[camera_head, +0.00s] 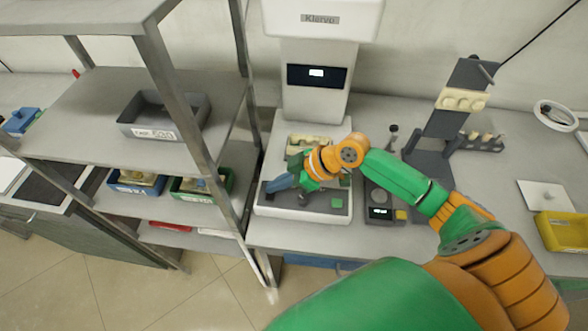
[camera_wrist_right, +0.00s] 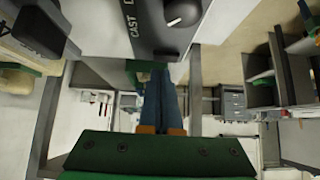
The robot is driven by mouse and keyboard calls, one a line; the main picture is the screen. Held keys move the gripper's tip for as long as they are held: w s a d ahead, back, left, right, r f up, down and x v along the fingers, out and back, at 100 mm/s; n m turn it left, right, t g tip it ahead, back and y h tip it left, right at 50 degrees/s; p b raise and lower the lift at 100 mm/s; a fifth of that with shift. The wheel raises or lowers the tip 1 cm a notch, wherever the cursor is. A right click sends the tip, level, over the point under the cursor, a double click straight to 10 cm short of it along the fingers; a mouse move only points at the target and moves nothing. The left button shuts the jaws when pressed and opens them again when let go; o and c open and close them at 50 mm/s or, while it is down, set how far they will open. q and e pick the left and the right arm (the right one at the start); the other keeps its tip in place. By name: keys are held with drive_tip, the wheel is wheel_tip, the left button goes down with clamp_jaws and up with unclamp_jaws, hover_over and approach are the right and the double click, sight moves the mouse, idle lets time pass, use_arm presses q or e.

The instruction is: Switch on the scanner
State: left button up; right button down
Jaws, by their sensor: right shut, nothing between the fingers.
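The scanner (camera_head: 318,40) is a tall white machine marked "Klervo", with a dark screen (camera_head: 300,76) showing a small bright patch. Its white base (camera_head: 300,213) extends forward on the bench, with a green square (camera_head: 337,203) on the front right. My right gripper (camera_head: 268,187) is over the base's front left; its blue fingers (camera_wrist_right: 161,105) are together and empty. In the right wrist view, a dark panel (camera_wrist_right: 155,25) with "CAST" lettering and a round knob (camera_wrist_right: 183,12) lies just beyond the fingertips; contact is unclear. My arm hides part of the base. My left gripper is out of view.
A metal shelf rack (camera_head: 160,50) with a grey bin (camera_head: 150,117) and blue and green bins stands close left. Right of the base are a small device with a lit display (camera_head: 379,212), a dark stand (camera_head: 450,110) and a yellow tray (camera_head: 562,232).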

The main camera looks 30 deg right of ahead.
use_arm(q)
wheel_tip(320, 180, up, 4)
drive_tip(key=p, duration=0.2)
use_arm(e)
wheel_tip(320, 180, up, 4)
drive_tip(key=shift+f, duration=0.1)
drive_tip(key=shift+s+d+b, duration=0.55)
drive_tip(key=shift+d+b, duration=0.15)
drive_tip(key=shift+b, duration=0.05)
drive_tip(key=shift+s+a+r+b+v, duration=0.3)
drive_tip(key=shift+a+b+v, duration=0.25)
drive_tip(key=shift+b+v, duration=3.4)
drive_tip(key=p+x, duration=0.2)
drive_tip(key=x, duration=0.6)
drive_tip(key=shift+w+a+f, duration=0.15)
drive_tip(key=shift+a+f, duration=0.05)
drive_tip(key=shift+a, duration=0.1)
drive_tip(key=f, duration=0.4)
drive_tip(key=shift+w+a, duration=0.15)
drive_tip(key=shift+a, duration=0.1)
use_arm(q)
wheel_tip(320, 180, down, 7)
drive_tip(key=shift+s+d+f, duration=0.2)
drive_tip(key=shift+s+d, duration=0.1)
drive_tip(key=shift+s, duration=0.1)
use_arm(e)
drive_tip(key=shift+f, duration=0.45)
